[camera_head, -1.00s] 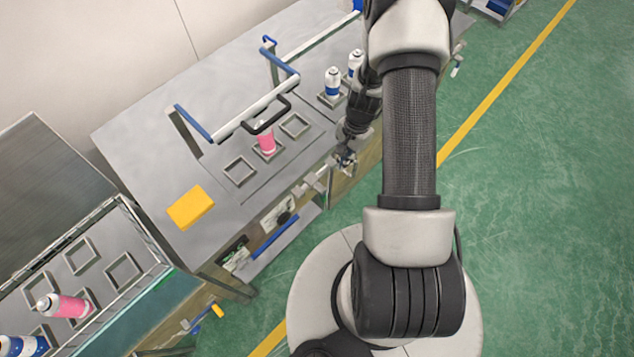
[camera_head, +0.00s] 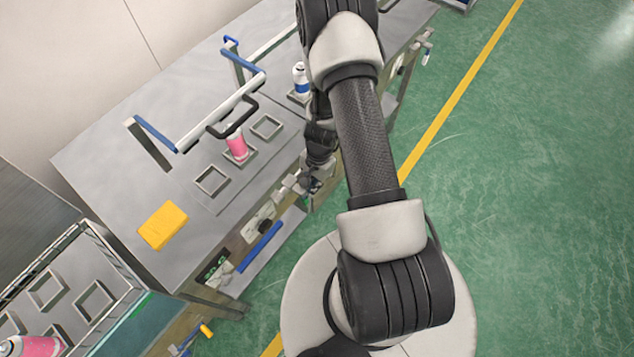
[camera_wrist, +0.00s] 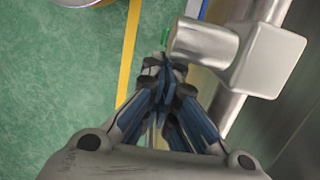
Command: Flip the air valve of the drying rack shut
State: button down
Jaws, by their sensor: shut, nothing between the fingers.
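My gripper (camera_head: 312,185) is low at the front edge of the steel workbench. In the wrist view its fingers (camera_wrist: 165,75) are closed together and empty. Their tips are close beside a metal pipe fitting (camera_wrist: 205,42); I cannot tell whether they touch it. A small green part shows behind the fingertips, mostly hidden. In the head view a valve with a yellow lever (camera_head: 206,330) is at the lower left, below the front of the rack (camera_head: 95,300) with square holders. My gripper is well apart from that lever. I cannot tell for certain which valve belongs to the drying rack.
A pipe runs along the bench front. Green floor (camera_head: 520,200) is clear to the right.

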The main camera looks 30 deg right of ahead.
jog(key=shift+s+a+f+b, duration=0.25)
jog(key=shift+a+f+b, duration=0.05)
jog(key=shift+a+b, duration=0.35)
